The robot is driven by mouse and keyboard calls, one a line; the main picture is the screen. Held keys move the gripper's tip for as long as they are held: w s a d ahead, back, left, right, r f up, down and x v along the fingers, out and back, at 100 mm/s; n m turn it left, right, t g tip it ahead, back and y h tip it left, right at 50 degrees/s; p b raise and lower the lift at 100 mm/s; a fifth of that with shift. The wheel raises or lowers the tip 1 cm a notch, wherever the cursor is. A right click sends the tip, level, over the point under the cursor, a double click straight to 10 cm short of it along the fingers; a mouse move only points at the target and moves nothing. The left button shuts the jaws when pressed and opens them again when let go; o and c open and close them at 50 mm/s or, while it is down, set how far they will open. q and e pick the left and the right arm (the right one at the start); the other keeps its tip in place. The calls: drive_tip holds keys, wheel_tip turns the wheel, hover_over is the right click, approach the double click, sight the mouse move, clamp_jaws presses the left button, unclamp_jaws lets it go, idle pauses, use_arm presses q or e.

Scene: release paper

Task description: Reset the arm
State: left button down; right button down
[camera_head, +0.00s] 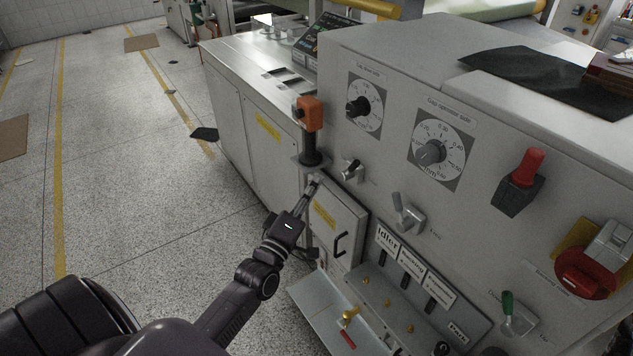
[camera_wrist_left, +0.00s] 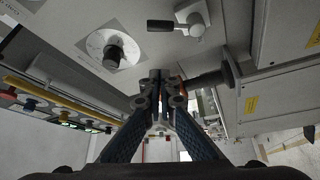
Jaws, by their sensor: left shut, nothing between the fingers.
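My left arm reaches in from the lower left in the head view. Its gripper (camera_head: 313,183) points up at the machine's front, just below the black handle with the orange head (camera_head: 309,114). In the left wrist view the two fingers of the left gripper (camera_wrist_left: 160,78) meet at the tips, shut and empty. A dark handle with a bit of orange shows just behind and right of the tips there; I cannot tell whether they touch it. My right gripper is in neither view.
The grey machine (camera_head: 400,80) fills the right, with dials, a silver knob (camera_head: 351,170), a silver lever (camera_head: 407,213), a red-handled switch (camera_head: 523,172) and a red rotary switch (camera_head: 585,271). A small cabinet door (camera_head: 335,222) is close to the gripper. The speckled floor (camera_head: 120,180) at left is open.

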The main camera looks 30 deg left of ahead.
use_arm(q)
drive_tip(key=s+d+f+m+g+h, duration=0.1)
drive_tip(key=s+d+f+m+g, duration=0.15)
drive_tip(key=f, duration=0.95)
drive_tip(key=s+d+f+m+g, duration=0.1)
drive_tip(key=s+f+m+g, duration=0.15)
drive_tip(key=f, duration=0.95)
drive_tip(key=s+d+f+m+g+h, duration=0.15)
drive_tip(key=s+f, duration=0.25)
drive_tip(key=f, duration=0.4)
drive_tip(key=s+d+f+m+g+y, duration=0.1)
drive_tip(key=s+f+m+g, duration=0.15)
drive_tip(key=s+f, duration=0.4)
drive_tip(key=s+d+f+m+g, duration=0.2)
drive_tip(key=s+f, duration=0.5)
drive_tip(key=s, duration=0.4)
drive_tip(key=s+d+f+m+g, duration=0.1)
drive_tip(key=s+f+m+g, duration=0.2)
drive_tip(key=s+f, duration=0.4)
drive_tip(key=s+d+f+m+g, duration=0.2)
drive_tip(key=s+f+g, duration=0.3)
drive_tip(key=s, duration=1.1)
drive_tip(key=shift+d+f+m+h, duration=0.35)
drive_tip(key=shift+f+m, duration=0.35)
drive_tip(key=shift+f, duration=0.25)
drive_tip(key=shift+w, duration=0.1)
